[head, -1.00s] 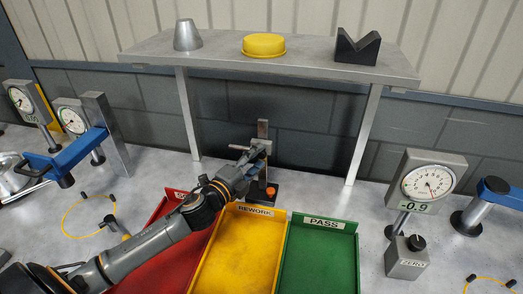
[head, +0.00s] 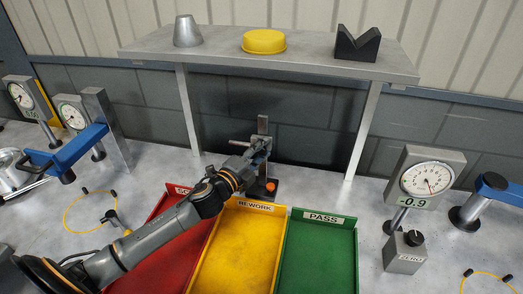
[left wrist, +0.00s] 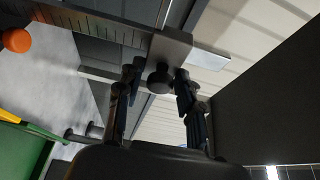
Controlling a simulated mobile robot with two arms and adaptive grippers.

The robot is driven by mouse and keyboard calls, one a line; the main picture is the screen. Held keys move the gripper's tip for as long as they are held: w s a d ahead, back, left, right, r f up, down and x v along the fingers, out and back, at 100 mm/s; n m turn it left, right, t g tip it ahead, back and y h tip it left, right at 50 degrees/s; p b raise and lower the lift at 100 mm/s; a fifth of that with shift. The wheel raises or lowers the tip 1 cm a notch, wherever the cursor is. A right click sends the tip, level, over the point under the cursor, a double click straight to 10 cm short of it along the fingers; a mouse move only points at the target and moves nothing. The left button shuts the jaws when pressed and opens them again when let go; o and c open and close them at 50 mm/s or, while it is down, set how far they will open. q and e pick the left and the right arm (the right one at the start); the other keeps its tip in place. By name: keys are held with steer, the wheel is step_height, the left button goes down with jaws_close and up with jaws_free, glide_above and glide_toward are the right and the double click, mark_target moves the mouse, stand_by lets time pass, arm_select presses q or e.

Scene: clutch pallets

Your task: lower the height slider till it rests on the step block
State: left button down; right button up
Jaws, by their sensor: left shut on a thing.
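The height gauge has an upright grey column (head: 262,125) on a dark base (head: 262,192) with an orange knob (head: 270,187). My left gripper (head: 252,152) is at the column, at the height slider. In the left wrist view the slider (left wrist: 172,47) is a grey block with a dark round knob (left wrist: 159,78) between my gripper's fingers (left wrist: 160,92). The graduated scale (left wrist: 95,27) runs out to the left from the slider. I cannot pick out the step block, and contact below the slider is hidden. My right gripper is out of view.
Red (head: 182,235), yellow (head: 238,250) and green (head: 318,258) trays lie in front of the gauge. A shelf (head: 215,65) stands behind, over it, with its legs either side. A dial gauge (head: 425,180) stands at right, a blue-armed fixture (head: 75,152) at left.

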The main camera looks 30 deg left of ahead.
arm_select(q)
step_height(320, 180, down, 12)
steer(key=b, duration=0.9)
steer(key=shift+f+b, duration=0.25)
steer(key=shift+b, duration=0.15)
steer(key=shift+r, duration=0.1)
